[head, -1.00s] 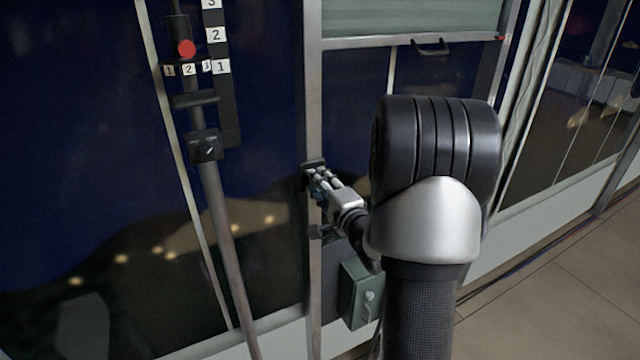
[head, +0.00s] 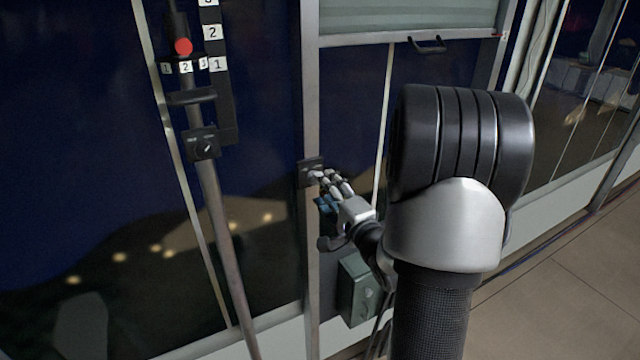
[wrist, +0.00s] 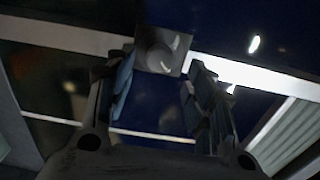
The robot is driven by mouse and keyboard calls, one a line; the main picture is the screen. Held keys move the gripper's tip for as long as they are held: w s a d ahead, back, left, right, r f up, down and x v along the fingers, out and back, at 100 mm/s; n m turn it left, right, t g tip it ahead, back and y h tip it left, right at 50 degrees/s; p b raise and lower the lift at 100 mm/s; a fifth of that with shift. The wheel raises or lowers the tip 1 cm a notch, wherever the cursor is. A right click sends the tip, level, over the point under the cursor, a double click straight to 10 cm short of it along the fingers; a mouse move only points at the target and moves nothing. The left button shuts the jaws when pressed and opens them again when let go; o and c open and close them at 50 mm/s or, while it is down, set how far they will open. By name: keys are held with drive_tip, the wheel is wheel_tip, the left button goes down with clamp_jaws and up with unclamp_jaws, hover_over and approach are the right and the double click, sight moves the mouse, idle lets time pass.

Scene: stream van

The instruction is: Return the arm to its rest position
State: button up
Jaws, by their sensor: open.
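My gripper (head: 328,188) is open in front of the metal window post in the head view. Its fingers show from behind in the wrist view (wrist: 158,95), spread apart with nothing between them. A small dark plate with a pale round knob (head: 310,172) sits on the post just beyond the fingertips. The same plate and knob (wrist: 160,52) show ahead of the gap between the fingers in the wrist view. The fingertips look close to the knob, but I cannot tell whether any part touches. My arm fills the right of centre in the head view.
A green box (head: 356,290) is mounted low beside the post, partly behind my arm. A pole with a red button (head: 183,47) and numbered labels stands at the left. A shutter with a black handle (head: 428,45) is above. Open floor (head: 545,310) lies at the right.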

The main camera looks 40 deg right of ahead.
drive_tip(key=v, duration=0.2)
drive_tip(key=shift+s+a, duration=0.1)
drive_tip(key=shift+s, duration=0.2)
idle(0.3)
